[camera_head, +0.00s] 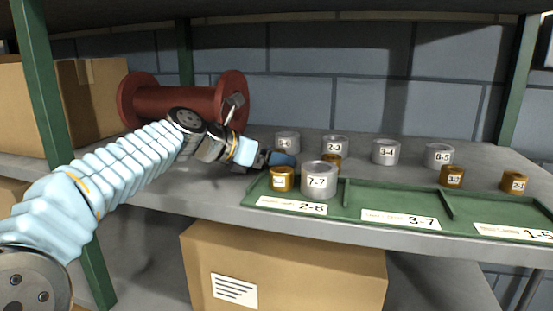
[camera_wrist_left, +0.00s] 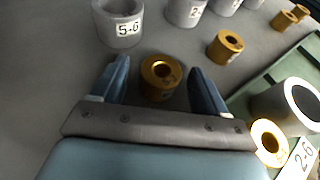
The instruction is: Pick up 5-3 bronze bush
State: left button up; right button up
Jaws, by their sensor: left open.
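My left gripper (camera_head: 280,159) is over the shelf, just behind the tray's left end. In the left wrist view its two blue fingers (camera_wrist_left: 159,68) are open, one on each side of a bronze bush (camera_wrist_left: 160,78), with gaps showing. This bush stands on the grey shelf; its label is not readable, and in the head view it is hidden by the gripper. Another bronze bush (camera_wrist_left: 225,46) stands farther off, partly hidden behind the 7-7 ring in the head view (camera_head: 332,161). I cannot read which bush is 5-3. My right gripper is not in view.
The green tray (camera_head: 415,196) lies along the shelf front, holding a bronze bush (camera_head: 282,180) and the grey 7-7 ring (camera_head: 318,180). Grey rings stand behind, including 5-6 (camera_wrist_left: 118,28) and 3-4 (camera_head: 385,152). A red spool (camera_head: 165,103) lies left.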

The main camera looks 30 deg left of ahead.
pick_arm(q)
jog(key=shift+c, duration=0.3)
jog(key=c, duration=1.2)
grip_shut()
jog(key=shift+r, duration=0.2)
